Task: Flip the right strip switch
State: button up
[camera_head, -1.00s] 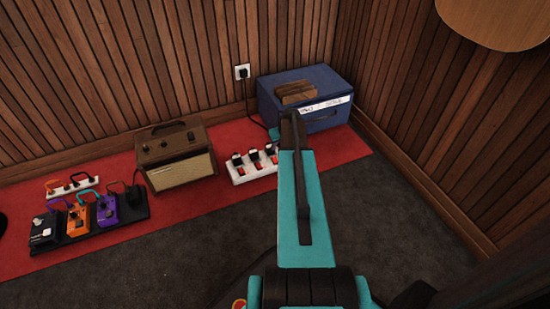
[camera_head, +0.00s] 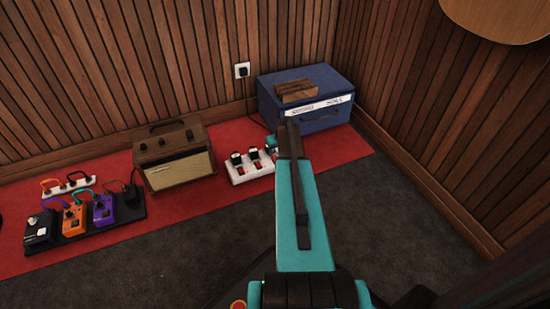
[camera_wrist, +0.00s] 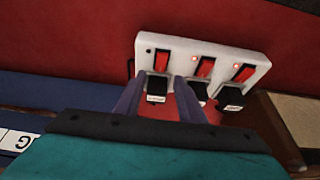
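A white power strip (camera_head: 251,166) lies on the red rug, its right end hidden behind my arm in the head view. The wrist view shows the strip (camera_wrist: 176,45) from the opposite side, with three red switches. The left one there (camera_wrist: 162,59), on the blue box side, has a dark indicator; the lights by the middle switch (camera_wrist: 203,67) and far switch (camera_wrist: 243,73) glow red. My gripper (camera_wrist: 160,82) is open, fingers apart, tips close to the strip on either side of a black plug (camera_wrist: 156,88); contact cannot be told.
A blue box (camera_head: 305,101) with a wooden block on top stands behind the strip, near a wall outlet (camera_head: 242,70). A brown amplifier (camera_head: 173,157) stands left of the strip, and a pedalboard (camera_head: 84,222) is farther left. Grey carpet in front is clear.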

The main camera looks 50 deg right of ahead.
aim_at(274, 157)
jog(key=shift+b+x, duration=0.95)
jog(key=shift+x, duration=1.7)
jog(key=shift+c, duration=0.4)
grip_shut()
jog(key=shift+w+r+p, duration=0.15)
jog(key=shift+r+p, duration=0.05)
jog(key=shift+p, duration=0.85)
jog(key=g+p, duration=0.1)
jog(key=p, duration=0.2)
jog(key=shift+w+d+f+y+p, duration=0.1)
jog(key=shift+d+y+p, duration=0.05)
jog(key=shift+y+p, duration=0.2)
jog(key=shift+f+g, duration=0.1)
jog(key=shift+g, duration=0.2)
jog(key=shift+o, duration=0.4)
grip_release()
